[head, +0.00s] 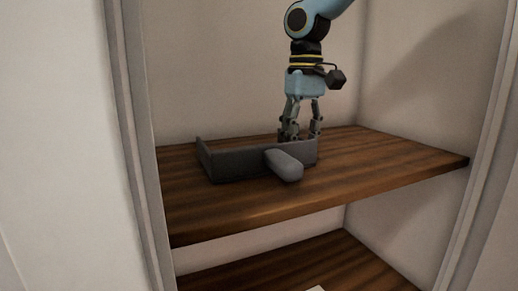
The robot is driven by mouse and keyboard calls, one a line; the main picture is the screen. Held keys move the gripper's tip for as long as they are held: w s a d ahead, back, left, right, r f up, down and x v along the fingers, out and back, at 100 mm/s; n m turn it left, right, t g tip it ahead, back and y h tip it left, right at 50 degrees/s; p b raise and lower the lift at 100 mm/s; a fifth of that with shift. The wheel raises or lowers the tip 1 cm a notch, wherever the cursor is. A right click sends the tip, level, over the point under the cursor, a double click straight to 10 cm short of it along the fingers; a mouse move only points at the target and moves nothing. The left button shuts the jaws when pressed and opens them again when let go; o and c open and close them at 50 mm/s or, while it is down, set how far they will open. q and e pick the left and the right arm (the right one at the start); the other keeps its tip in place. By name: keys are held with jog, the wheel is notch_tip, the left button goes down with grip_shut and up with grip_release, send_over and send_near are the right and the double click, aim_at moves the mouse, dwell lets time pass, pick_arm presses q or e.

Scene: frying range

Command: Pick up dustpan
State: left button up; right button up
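A dark grey dustpan (237,161) lies on the upper wooden shelf, with its rounded handle (285,165) sticking out toward me. My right gripper (300,136) comes down from above at the dustpan's right end, with its fingers pointing down and spread apart. The lower ends of the fingers are partly hidden behind the dustpan's wall, so I cannot tell whether they touch it. My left gripper is not in view.
The upper shelf (390,165) is bare to the right of the dustpan. The cupboard's side frames stand at left (140,150) and right (480,160). A lower wooden shelf (340,268) has a small white thing (317,288) at its front.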

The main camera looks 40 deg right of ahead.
jog(key=shift+f, duration=0.55)
grip_shut()
jog(key=shift+r, duration=0.15)
